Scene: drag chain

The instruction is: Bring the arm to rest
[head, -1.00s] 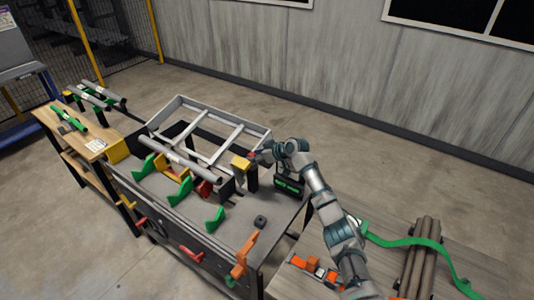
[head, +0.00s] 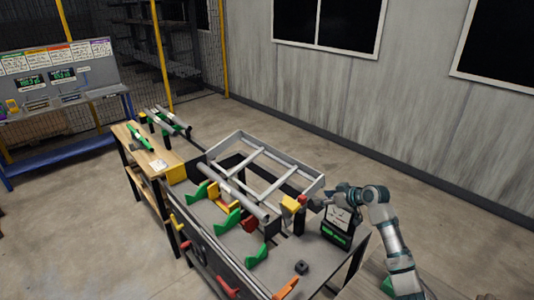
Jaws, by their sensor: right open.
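My right arm comes in from the lower right. Its gripper (head: 322,199) is open, at the right end of the workbench (head: 283,270), just right of a yellow block (head: 292,203) on a dark post. The gripper is small in view and I see nothing held in it. A grey metal frame (head: 263,168) lies tilted on the bench, left of the gripper. A grey tube (head: 237,196) lies along its front side. A black device with a green display (head: 335,235) stands below the gripper. My left gripper is out of view.
Green brackets (head: 227,221) and red and orange handles line the bench front. A wooden side table (head: 143,150) with tubes stands at the left. A control panel (head: 62,75) is at far left. The floor (head: 400,200) behind the bench is clear.

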